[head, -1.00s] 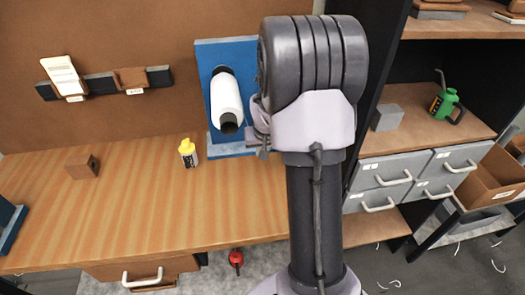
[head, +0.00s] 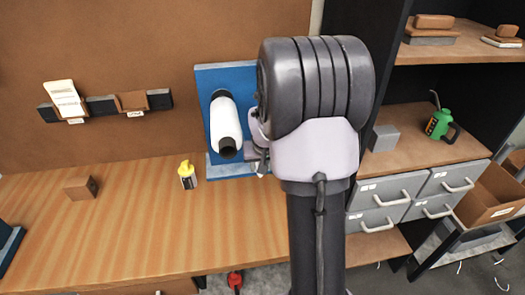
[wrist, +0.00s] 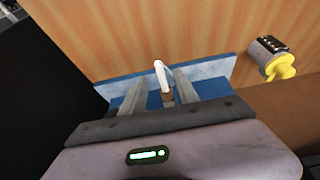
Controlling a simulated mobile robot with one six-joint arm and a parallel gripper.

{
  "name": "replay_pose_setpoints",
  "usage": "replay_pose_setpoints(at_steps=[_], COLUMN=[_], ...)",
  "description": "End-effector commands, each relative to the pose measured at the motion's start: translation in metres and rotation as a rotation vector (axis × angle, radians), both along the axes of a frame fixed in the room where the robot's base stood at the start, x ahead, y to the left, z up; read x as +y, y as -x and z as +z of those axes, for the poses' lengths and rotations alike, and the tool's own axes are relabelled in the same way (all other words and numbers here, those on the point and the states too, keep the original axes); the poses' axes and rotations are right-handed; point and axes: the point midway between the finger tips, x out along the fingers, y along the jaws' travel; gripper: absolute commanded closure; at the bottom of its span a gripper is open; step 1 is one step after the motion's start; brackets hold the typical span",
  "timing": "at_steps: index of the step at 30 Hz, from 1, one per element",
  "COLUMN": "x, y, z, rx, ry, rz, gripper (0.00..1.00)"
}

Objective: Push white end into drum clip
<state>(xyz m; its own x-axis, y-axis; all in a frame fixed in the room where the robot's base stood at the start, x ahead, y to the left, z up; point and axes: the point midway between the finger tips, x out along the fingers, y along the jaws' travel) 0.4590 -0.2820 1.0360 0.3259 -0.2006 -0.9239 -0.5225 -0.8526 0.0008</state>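A white roll or drum (head: 225,118) with a black end stands tilted against a blue board (head: 240,73) in the head view. My gripper is just right of it, mostly hidden there behind my arm. In the wrist view my gripper (wrist: 162,82) has its two grey fingers apart. A slim white end (wrist: 161,74) lies between them, with a small brown piece (wrist: 168,98) below it; gaps show on both sides. The blue base (wrist: 214,83) lies below the fingers. A small white bit (head: 262,169) shows under my gripper in the head view. I cannot make out the drum clip.
A brown block (head: 80,188) sits further left. Shelves and grey drawers (head: 380,195) are at the right. The bench between is clear.

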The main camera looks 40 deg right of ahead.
Motion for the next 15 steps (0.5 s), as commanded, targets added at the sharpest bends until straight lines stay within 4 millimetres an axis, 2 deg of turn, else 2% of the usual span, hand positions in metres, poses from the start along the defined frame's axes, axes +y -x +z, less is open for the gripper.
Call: replay_pose_setpoints(at_steps=[1,3,15], x=[0.002,0.006,0.023], y=[0.004,0.010,0.038], z=[0.017,0.033,0.111], rx=[-0.002,-0.003,-0.002], ry=[0.001,0.001,0.001], rz=[-0.001,-0.002,-0.001], gripper=[0.63,0.63,0.63])
